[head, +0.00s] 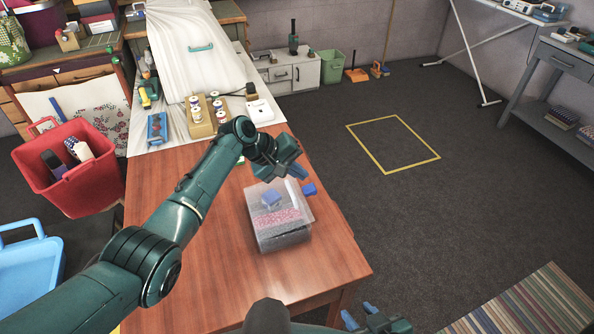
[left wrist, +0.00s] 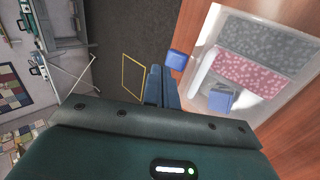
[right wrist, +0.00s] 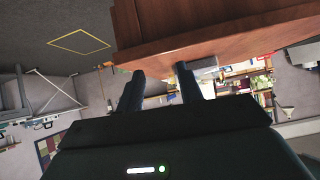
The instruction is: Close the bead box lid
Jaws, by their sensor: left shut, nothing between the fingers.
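The clear bead box (head: 282,238) stands on the wooden table, with grey and pink beads and a blue block (head: 271,198) showing through it. It also shows in the left wrist view (left wrist: 204,72). A clear panel, seemingly the lid, shows at its far side; its exact angle is hard to tell. A blue tab (head: 309,189) sticks out at the right of the box, and also shows in the left wrist view (left wrist: 176,59). My left gripper (head: 298,172) is shut and empty, just beyond the box and close to the tab. My right gripper (right wrist: 157,85) is open and empty, below the table edge.
A red basket (head: 70,175) is at the left. Open floor lies to the right.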

